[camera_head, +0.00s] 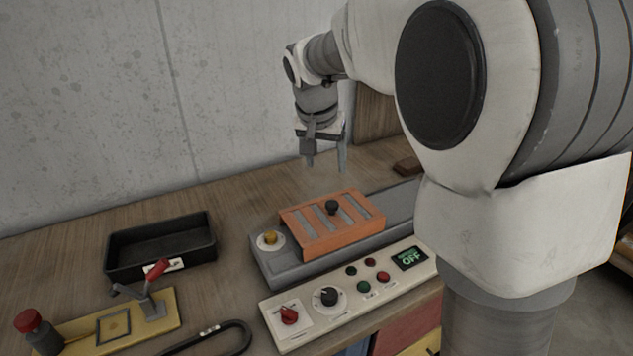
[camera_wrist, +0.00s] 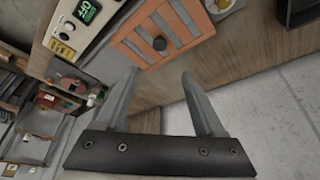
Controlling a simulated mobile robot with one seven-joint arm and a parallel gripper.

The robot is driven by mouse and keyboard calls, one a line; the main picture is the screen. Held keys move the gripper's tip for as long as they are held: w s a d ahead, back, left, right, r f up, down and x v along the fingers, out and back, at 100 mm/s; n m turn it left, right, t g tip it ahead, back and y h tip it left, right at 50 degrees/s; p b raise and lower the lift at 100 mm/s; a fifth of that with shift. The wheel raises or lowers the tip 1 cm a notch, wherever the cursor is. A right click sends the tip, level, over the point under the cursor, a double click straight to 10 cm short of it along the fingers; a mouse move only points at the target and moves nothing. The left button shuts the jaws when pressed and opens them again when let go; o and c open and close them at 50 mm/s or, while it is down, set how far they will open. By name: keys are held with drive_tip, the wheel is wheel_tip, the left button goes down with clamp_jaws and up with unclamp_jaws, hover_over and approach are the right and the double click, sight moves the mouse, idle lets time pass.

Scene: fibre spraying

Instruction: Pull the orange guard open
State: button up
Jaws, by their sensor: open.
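The orange guard (camera_head: 345,231) is a slotted cover with a black knob (camera_head: 332,207) on top. It lies over a grey machine base (camera_head: 272,270) on the bench. My gripper (camera_head: 325,168) is open and empty, above and behind the guard in the head view, clear of it. In the wrist view the guard (camera_wrist: 165,30) and its knob (camera_wrist: 160,43) show beyond my open fingers (camera_wrist: 153,85). Nothing is between the fingers. I cannot tell how the guard is joined to the base.
A control panel (camera_head: 300,330) with knobs, buttons and a screen reading OFF stands in front of the base. A black tray (camera_head: 120,240) and a red-handled clamp (camera_head: 153,290) are at left. A wall stands behind.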

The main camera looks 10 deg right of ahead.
sight(332, 204)
drive_tip(key=x, duration=1.6)
drive_tip(key=shift+d+f+b, duration=0.1)
drive_tip(key=shift+b, duration=0.2)
clamp_jaws()
idle(0.5)
